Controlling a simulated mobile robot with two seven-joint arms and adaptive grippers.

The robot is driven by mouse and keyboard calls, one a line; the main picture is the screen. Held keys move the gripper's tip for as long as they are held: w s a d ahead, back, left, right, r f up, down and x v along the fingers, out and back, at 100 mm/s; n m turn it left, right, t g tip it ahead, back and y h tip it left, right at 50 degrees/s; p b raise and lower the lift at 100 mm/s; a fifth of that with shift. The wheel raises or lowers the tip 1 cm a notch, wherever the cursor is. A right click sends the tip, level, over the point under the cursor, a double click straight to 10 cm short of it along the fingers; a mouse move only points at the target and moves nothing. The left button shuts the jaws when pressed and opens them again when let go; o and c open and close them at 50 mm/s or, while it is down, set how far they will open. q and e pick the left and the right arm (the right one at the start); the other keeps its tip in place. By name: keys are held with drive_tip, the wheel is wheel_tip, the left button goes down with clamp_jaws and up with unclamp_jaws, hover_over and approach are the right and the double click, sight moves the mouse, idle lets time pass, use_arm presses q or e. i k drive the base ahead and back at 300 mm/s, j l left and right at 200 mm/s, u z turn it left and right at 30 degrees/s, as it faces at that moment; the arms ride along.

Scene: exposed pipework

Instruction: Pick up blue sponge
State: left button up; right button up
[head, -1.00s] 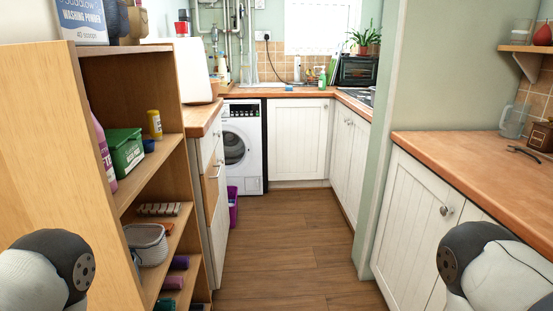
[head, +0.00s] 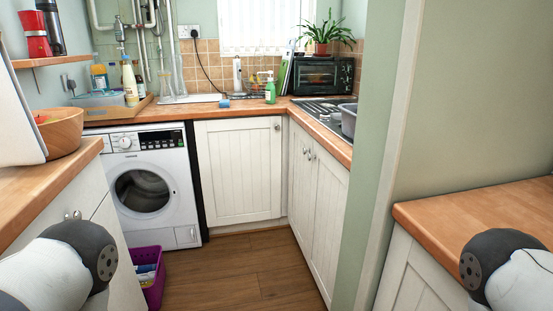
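A small blue sponge (head: 224,103) lies on the wooden worktop at the back, near its front edge, above the white cupboard door and left of a green soap bottle (head: 270,88). It is well ahead of me, and nothing of mine touches it. Parts of my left arm show at the lower left and of my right arm at the lower right. Both grippers are out of the picture.
A washing machine (head: 146,187) stands under the back worktop at left. A purple bin (head: 152,284) is on the floor before it. Counters flank me; the wooden floor (head: 235,272) between them is clear. A wall edge (head: 388,150) juts at right.

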sight(223, 104)
drive_tip(key=i+j+z, duration=0.4)
drive_tip(key=i+j, duration=1.05)
